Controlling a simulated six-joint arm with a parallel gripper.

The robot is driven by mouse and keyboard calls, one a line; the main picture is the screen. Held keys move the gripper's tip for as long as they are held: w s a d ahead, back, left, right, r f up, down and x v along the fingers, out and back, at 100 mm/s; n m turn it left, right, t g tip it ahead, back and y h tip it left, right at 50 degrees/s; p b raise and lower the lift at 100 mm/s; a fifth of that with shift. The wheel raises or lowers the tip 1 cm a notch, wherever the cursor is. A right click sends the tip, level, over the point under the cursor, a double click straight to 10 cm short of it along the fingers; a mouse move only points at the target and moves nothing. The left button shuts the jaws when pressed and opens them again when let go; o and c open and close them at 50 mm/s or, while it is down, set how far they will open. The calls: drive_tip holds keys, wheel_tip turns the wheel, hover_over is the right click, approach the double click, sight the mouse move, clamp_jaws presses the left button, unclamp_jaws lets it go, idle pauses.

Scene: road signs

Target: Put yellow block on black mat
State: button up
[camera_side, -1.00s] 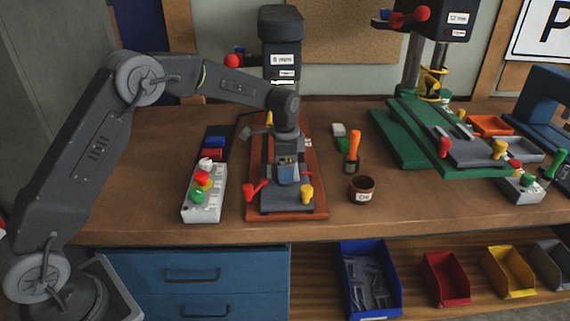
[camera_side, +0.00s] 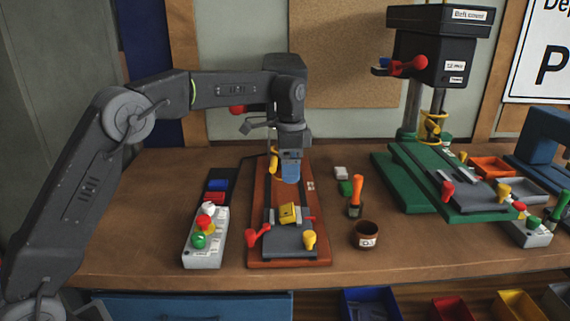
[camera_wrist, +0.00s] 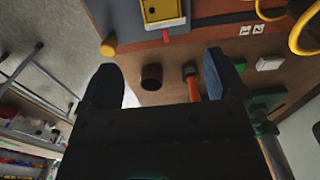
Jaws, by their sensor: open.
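The yellow block (camera_side: 288,213) sits tilted on the grey vise (camera_side: 290,238) on its red-brown base. It also shows at the top of the wrist view (camera_wrist: 163,11), partly cut off by the frame edge. The black mat (camera_side: 221,173) appears to be the dark strip left of the base, with a blue block (camera_side: 218,184) and a red block (camera_side: 214,196) on it. My gripper (camera_side: 290,172) is open and empty, above and behind the yellow block and apart from it. Its two blue-tipped fingers show apart in the wrist view (camera_wrist: 163,82).
A control box (camera_side: 206,240) with coloured buttons stands in front of the mat. Right of the vise are a brown cup (camera_side: 366,235), an orange-handled tool (camera_side: 356,195), and white (camera_side: 341,172) and green (camera_side: 346,187) blocks. A green drill-press base (camera_side: 405,180) stands further right.

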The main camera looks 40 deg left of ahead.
drive_tip(key=s+r+n+t, duration=0.2)
drive_tip(key=s+r, duration=0.2)
drive_tip(key=s, duration=0.5)
drive_tip(key=s+r+n+t, duration=0.1)
drive_tip(key=s+r+n, duration=0.2)
drive_tip(key=s+r, duration=0.35)
drive_tip(key=s+f+n+t, duration=0.1)
drive_tip(key=s+f, duration=0.1)
drive_tip(key=s, duration=0.3)
drive_tip(key=s+d+f+n, duration=0.1)
drive_tip(key=s+f, duration=0.2)
drive_tip(key=s, duration=0.3)
drive_tip(key=s+f+n+t, duration=0.1)
drive_tip(key=s+f, duration=0.1)
drive_tip(key=s, duration=0.4)
drive_tip(key=shift+d+f+n+t, duration=0.15)
drive_tip(key=shift+f+n+t, duration=0.15)
drive_tip(key=shift+n, duration=0.1)
drive_tip(key=shift+o, duration=0.4)
drive_tip(key=shift+s+f, duration=0.3)
drive_tip(key=shift+s, duration=0.1)
drive_tip(key=shift+w, duration=0.1)
